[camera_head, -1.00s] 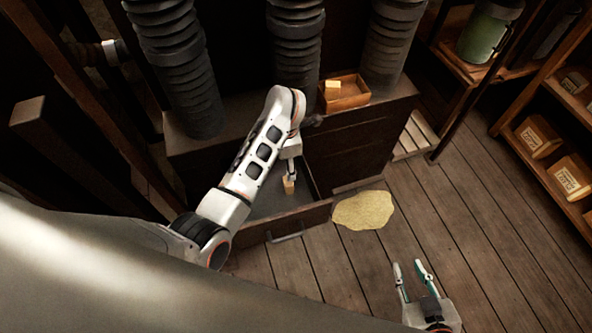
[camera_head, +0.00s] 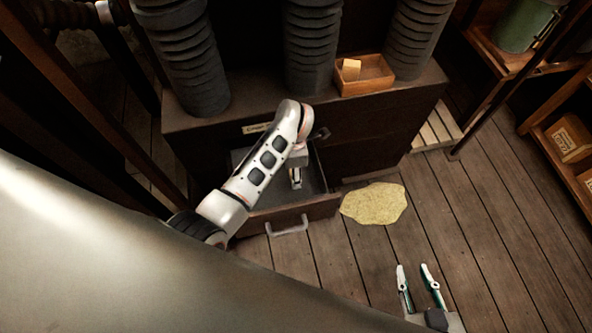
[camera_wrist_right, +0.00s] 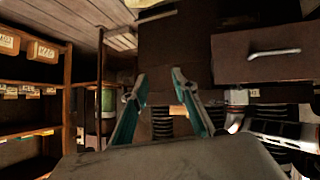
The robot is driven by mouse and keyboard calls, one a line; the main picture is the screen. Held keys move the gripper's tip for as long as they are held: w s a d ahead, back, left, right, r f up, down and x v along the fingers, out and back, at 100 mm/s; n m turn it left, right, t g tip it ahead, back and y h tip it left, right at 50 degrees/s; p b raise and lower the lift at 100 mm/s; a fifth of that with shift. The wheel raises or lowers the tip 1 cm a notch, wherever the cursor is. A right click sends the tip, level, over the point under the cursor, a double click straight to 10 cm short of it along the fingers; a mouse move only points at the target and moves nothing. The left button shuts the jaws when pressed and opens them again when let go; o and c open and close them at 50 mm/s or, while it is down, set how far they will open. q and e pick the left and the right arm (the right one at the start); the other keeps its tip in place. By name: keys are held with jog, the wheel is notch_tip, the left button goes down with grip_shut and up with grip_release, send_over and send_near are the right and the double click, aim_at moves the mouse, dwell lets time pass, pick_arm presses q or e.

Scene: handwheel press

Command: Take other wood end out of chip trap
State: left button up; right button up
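The chip trap (camera_head: 325,206) is an open drawer low in the dark cabinet, with a pale bar handle. My left gripper (camera_head: 296,184) reaches down into it, pointing at its floor. The gap between its fingers is too small to make out, and no wood shows at its tips now. One wood end (camera_head: 350,69) sits in the small wooden tray (camera_head: 375,86) on top of the cabinet. My right gripper (camera_head: 417,277) is open and empty over the floorboards. Its spread fingers also show in the right wrist view (camera_wrist_right: 154,88).
A pile of yellow chips (camera_head: 374,204) lies on the floor right of the chip trap. Thick ribbed dark columns (camera_head: 313,45) stand on the cabinet. Shelves with boxes (camera_head: 570,140) stand at the right.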

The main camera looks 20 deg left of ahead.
pick_arm(q)
jog(key=shift+w+r, duration=0.15)
jog(key=shift+r, duration=0.1)
jog(key=c, duration=1.2)
